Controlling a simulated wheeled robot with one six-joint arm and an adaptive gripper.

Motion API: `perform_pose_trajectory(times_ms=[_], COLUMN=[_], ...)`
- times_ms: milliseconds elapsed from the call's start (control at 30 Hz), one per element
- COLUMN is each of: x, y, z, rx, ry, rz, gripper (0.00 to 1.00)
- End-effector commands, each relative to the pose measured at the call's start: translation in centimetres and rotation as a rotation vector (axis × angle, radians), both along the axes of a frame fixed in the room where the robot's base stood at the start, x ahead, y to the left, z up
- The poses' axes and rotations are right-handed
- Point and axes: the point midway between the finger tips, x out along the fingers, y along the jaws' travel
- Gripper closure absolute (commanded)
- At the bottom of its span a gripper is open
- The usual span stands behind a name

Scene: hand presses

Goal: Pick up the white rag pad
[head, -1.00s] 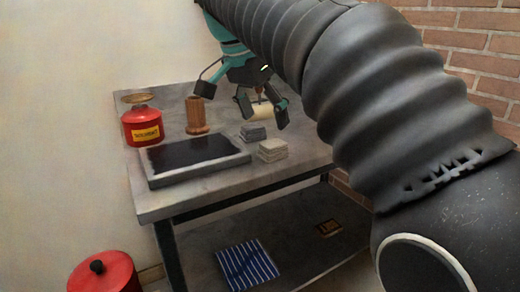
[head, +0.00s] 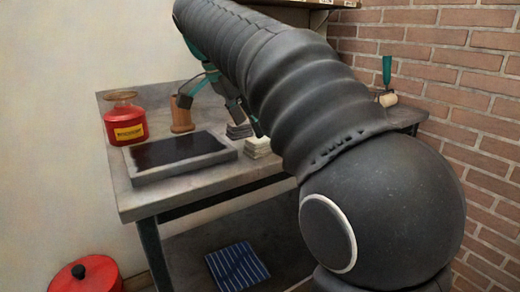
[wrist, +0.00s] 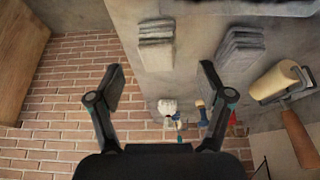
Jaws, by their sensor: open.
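The white rag pad (head: 258,147) is a pale folded stack on the grey table, beside a darker grey pad (head: 239,131). In the wrist view the white pad (wrist: 156,45) lies just beyond my fingertips, roughly in line with the gap between them. The grey pad (wrist: 242,45) is to its right there. My gripper (wrist: 162,80) is open and empty, apart from the pad. In the head view my arm hides part of the gripper.
A black slab in a grey frame (head: 180,155) lies left of the pads. A red can (head: 125,122) and wooden cylinder (head: 181,114) stand behind it. A roller (wrist: 278,82) lies right of the pads in the wrist view. A brick wall (head: 460,110) bounds the right.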

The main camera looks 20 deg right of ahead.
Motion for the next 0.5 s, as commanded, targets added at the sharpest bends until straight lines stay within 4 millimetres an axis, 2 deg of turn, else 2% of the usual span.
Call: perform_pose_trajectory(times_ms=[500], x=[0.7], y=[-2.5], z=[-4.6], rx=[0.000], ry=[0.000], rz=[0.001], gripper=[0.21])
